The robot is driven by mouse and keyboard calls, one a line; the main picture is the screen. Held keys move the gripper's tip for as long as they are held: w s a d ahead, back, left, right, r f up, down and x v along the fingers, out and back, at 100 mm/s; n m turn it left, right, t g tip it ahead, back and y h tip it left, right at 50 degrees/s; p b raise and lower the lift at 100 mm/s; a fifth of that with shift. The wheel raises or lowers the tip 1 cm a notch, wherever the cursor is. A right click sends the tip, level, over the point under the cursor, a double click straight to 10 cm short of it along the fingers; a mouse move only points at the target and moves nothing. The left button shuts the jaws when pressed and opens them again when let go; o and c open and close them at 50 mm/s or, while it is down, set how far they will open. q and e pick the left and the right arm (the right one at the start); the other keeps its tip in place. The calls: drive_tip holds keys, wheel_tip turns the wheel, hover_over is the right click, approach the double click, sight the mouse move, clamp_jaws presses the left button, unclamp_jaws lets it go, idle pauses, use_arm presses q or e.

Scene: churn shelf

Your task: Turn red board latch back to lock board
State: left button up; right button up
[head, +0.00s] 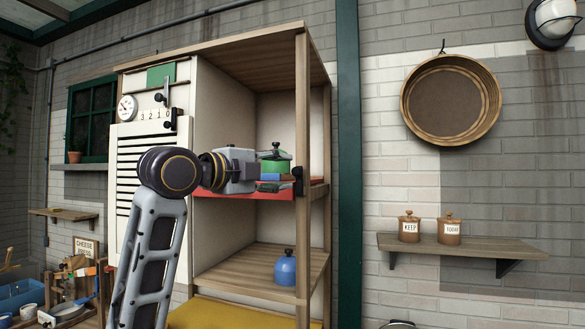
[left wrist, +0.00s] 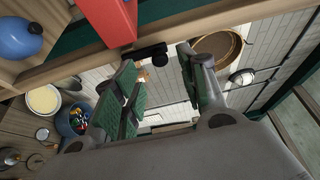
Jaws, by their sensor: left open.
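The red board (head: 240,190) is the middle shelf of the wooden cabinet, and its end shows in the left wrist view (left wrist: 110,20). A black latch (head: 297,180) sits on the cabinet's front right post at the board's end. In the left wrist view the latch (left wrist: 146,51) is a dark bar with a round knob, just beyond the fingertips. My left gripper (head: 282,182) is open and reaches right along the board's front toward the latch. Its green-padded fingers (left wrist: 158,65) are apart with nothing held between them. I cannot tell whether they touch the latch. My right gripper is not in view.
A green pot (head: 274,163) stands on the red board behind my gripper. A blue lidded pot (head: 285,268) stands on the lower shelf. A white panel (head: 128,190) with black slots is left of the cabinet opening. A wall shelf (head: 460,245) holds two jars at right.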

sight(294, 172)
use_arm(q)
drive_tip(key=shift+p+x, duration=0.8)
drive_tip(key=shift+x, duration=1.95)
clamp_jaws()
